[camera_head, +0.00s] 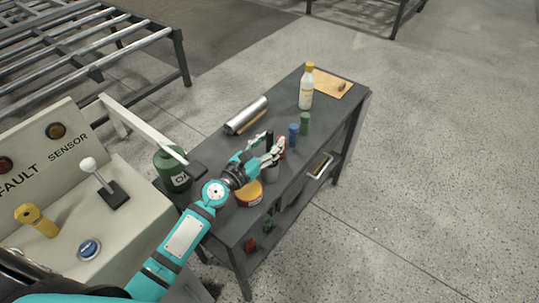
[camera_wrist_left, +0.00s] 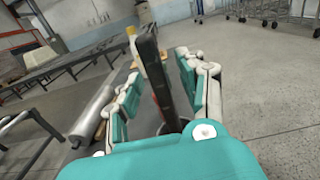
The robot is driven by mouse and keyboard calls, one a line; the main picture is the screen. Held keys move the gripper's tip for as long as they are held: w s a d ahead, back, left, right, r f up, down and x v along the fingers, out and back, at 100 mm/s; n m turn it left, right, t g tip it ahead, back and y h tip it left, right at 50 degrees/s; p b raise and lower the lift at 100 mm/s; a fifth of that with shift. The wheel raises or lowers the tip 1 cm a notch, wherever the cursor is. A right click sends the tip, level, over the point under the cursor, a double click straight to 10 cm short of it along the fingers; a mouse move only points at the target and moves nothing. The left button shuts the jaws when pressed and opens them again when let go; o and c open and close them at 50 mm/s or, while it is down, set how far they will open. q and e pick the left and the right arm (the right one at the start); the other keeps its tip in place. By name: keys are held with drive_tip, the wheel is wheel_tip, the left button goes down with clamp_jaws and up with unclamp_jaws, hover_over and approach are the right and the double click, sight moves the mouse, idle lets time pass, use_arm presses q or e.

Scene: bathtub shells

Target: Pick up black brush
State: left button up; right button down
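The black brush (camera_head: 269,138) stands upright on the dark table, its lower end hidden by my gripper and a grey cup-like holder (camera_head: 271,173). In the left wrist view the black brush (camera_wrist_left: 151,58) rises tall between the finger pads. My left gripper (camera_head: 266,147) is around the brush with its fingers spread on either side. My right gripper is not in view.
The table (camera_head: 222,143) also holds a yellow tape-like roll (camera_head: 249,193), a green can (camera_head: 172,168), blue (camera_head: 293,135) and green (camera_head: 304,123) cylinders, a silver roll (camera_head: 246,115) and a yellow-capped bottle (camera_head: 306,90). A control panel (camera_head: 75,185) stands left. Floor on the right is clear.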

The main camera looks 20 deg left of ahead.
use_arm(q)
clamp_jaws()
